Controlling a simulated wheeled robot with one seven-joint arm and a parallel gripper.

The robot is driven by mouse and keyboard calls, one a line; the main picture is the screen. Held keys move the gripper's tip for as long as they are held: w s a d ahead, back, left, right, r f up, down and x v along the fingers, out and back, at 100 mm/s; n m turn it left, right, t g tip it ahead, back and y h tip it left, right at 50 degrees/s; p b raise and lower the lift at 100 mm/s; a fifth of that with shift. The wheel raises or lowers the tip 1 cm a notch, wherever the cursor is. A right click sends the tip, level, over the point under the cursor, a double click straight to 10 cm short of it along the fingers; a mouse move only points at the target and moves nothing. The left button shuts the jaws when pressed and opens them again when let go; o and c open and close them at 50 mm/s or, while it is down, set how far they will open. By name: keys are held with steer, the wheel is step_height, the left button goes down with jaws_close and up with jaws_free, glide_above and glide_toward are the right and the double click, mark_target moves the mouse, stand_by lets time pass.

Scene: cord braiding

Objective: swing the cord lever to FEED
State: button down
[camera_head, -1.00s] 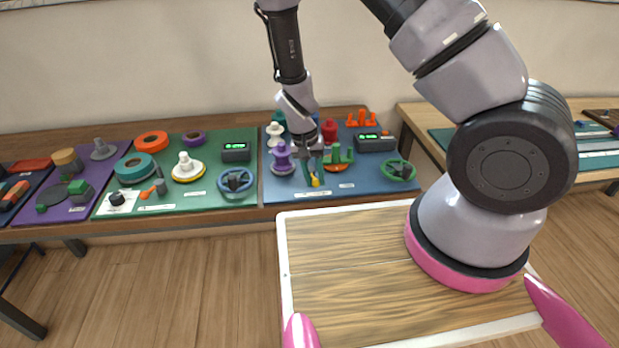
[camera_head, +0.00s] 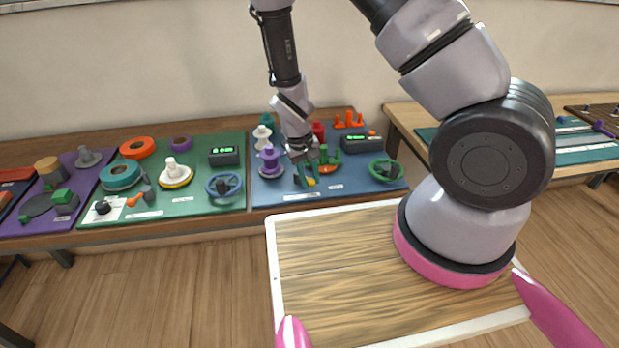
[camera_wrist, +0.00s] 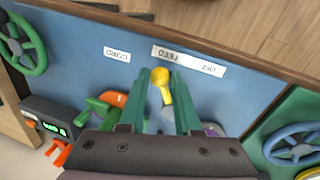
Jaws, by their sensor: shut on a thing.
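The cord lever's yellow knob (camera_head: 310,182) is at the front of the blue board (camera_head: 345,196), and it also shows in the wrist view (camera_wrist: 160,75) near two white labels (camera_wrist: 188,60). My gripper (camera_head: 307,172) reaches down over the blue board with its fingers around the lever. In the wrist view, the green fingers of my gripper (camera_wrist: 162,98) flank the lever just behind the knob and are shut on it. The lever's pivot is mostly hidden by the fingers. The lettering on the labels is too unclear to read.
A purple spool (camera_head: 269,160) stands close left of my gripper. A green forked part and an orange disc (camera_head: 327,168) are close on its right. A dark box with a green display (camera_head: 361,144) and a green handwheel (camera_head: 385,169) are farther right.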

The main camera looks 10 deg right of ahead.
steer(key=c, duration=0.6)
jaws_free()
steer(key=shift+c, duration=0.2)
step_height(320, 180, up, 11)
steer(key=a, duration=0.2)
steer(key=shift+f, duration=0.2)
steer(key=shift+s, duration=0.1)
